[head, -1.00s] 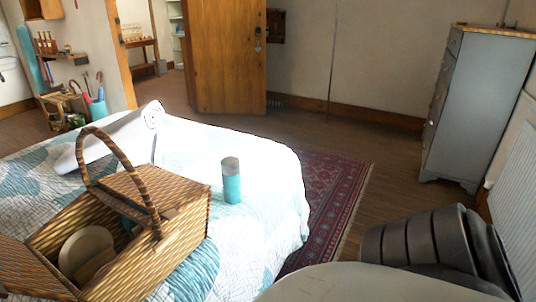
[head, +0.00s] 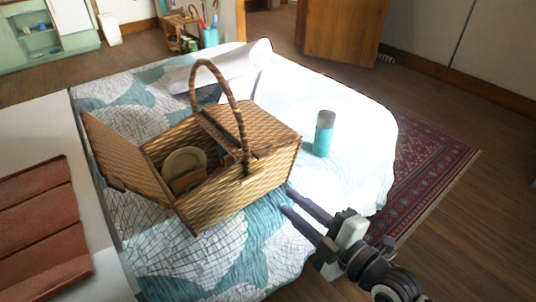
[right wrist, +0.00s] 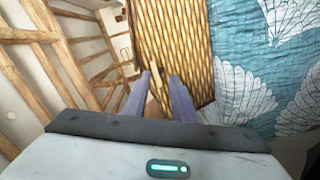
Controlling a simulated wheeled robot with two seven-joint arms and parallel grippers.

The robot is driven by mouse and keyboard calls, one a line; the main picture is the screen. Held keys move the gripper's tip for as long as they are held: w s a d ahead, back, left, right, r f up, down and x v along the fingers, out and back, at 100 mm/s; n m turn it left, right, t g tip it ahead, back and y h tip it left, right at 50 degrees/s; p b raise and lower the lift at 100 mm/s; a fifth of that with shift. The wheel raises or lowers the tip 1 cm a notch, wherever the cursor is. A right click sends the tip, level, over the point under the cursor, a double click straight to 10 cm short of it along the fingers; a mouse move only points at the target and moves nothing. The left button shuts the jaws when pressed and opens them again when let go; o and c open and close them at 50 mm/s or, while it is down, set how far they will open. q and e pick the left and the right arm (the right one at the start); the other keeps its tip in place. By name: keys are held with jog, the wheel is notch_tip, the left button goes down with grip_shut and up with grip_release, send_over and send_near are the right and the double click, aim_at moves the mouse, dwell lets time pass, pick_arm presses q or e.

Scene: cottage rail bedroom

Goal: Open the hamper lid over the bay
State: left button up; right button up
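The wicker hamper (head: 235,192) stands on the bed, its arched handle (head: 222,85) upright. Its left lid (head: 122,155) is swung open and leans outward. The bay beside it shows a pale round dish (head: 184,162). The right lid (head: 262,122) lies across the right bay, hiding most of the inside. My right gripper (head: 288,198) is open and empty just outside the hamper's lower right corner. In the right wrist view, its spread fingers (right wrist: 163,88) point toward the wicker (right wrist: 170,40); contact cannot be told. My left gripper is not in view.
A teal and grey flask (head: 323,135) stands on the bed right of the hamper, near the right lid. A white roll (head: 220,72) lies behind the hamper. The quilt in front is clear. A brown ridged item (head: 45,225) lies at the left.

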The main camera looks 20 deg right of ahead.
aim_at(263, 158)
jog(key=w+a+r+n, duration=0.1)
jog(key=w, duration=0.2)
jog(key=w+a+r, duration=0.1)
jog(key=w+r, duration=0.1)
jog(key=w, duration=0.2)
jog(key=w+a+r+n+t, duration=0.1)
jog(key=w, duration=0.2)
jog(key=shift+w+r+n+p, duration=0.2)
jog(key=shift+w+n+p, duration=0.1)
jog(key=shift+w+p, duration=0.1)
jog(key=shift+c, duration=0.2)
grip_shut()
dwell(0.9)
